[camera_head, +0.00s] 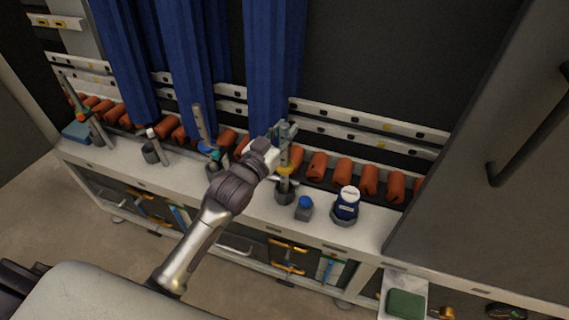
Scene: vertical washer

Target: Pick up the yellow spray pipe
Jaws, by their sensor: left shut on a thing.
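The yellow spray pipe (284,169) is a slim grey-green upright pipe with a yellow collar. Its lower end is at a dark round holder (284,195) on the bench; I cannot tell if it is still seated. My left gripper (281,160) reaches in from the lower left and is shut on the pipe, around the yellow collar. Its fingers partly hide the pipe's middle. My right gripper is not in view.
Orange rolls (343,171) line the back, below blue curtains (272,60). A dark cabinet (480,170) stands right.

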